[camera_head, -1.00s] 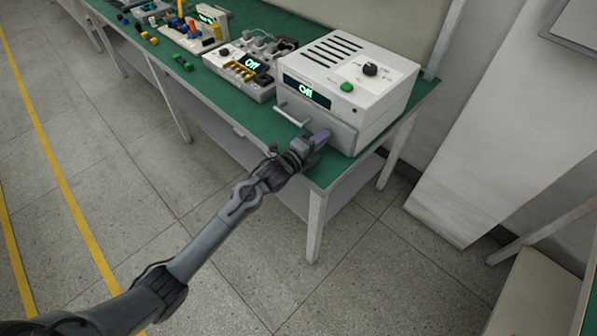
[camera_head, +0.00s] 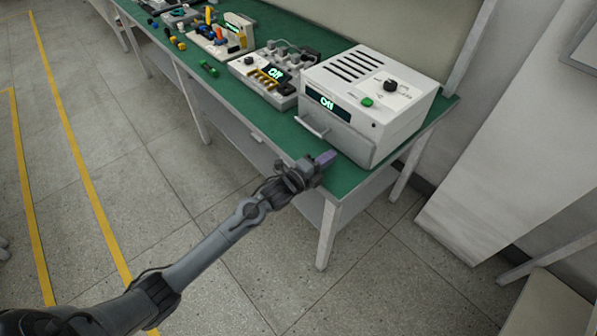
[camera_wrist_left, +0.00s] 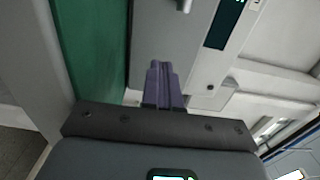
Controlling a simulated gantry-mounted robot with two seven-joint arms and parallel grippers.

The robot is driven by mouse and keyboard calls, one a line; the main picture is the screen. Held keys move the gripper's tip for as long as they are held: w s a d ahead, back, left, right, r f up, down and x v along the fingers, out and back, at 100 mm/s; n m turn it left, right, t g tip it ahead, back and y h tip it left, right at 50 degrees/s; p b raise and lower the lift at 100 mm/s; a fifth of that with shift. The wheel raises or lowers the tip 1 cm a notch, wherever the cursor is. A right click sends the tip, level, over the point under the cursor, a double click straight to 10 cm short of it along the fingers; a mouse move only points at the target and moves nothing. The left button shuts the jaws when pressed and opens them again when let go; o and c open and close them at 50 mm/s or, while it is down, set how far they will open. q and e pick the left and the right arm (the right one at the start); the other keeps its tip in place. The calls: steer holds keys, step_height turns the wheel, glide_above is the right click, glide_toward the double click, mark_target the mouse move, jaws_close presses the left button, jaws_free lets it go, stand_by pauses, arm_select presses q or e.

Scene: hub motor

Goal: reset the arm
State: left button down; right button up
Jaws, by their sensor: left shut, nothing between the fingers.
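My left arm comes in from the lower left in the head view. My left gripper (camera_head: 324,159) is at the front edge of the green table, just in front of the lower front of a white machine (camera_head: 378,92). Its purple fingers are shut with nothing between them. In the left wrist view the shut fingers (camera_wrist_left: 162,84) point toward the machine's grey front door (camera_wrist_left: 165,35). I cannot tell whether the tips touch it. My right gripper is not in view.
The machine has a handle (camera_head: 311,127), a green button and a display reading "Off". Beside it on the green table (camera_head: 222,90) stands a second device (camera_head: 268,75), also showing "Off". Small coloured parts lie farther left. The floor (camera_head: 150,190) in front is clear.

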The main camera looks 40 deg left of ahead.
arm_select(q)
steer(key=s+d+f+n+g+y+p, duration=0.15)
steer(key=s+n+g, duration=0.4)
steer(key=s, duration=0.75)
steer(key=s+d+f+n+g+y+p, duration=0.1)
steer(key=s+n+g+p, duration=0.25)
steer(key=s+n, duration=0.6)
steer(key=s+d+f+n+g+y+p, duration=0.15)
steer(key=s+n+g, duration=0.3)
steer(key=s, duration=1.15)
step_height(320, 180, up, 38)
steer(key=p, duration=3.8)
step_height(320, 180, down, 47)
steer(key=b, duration=4.7)
steer(key=shift+w+d+r+m, duration=0.15)
steer(key=shift+w+m, duration=0.05)
steer(key=shift+m, duration=0.25)
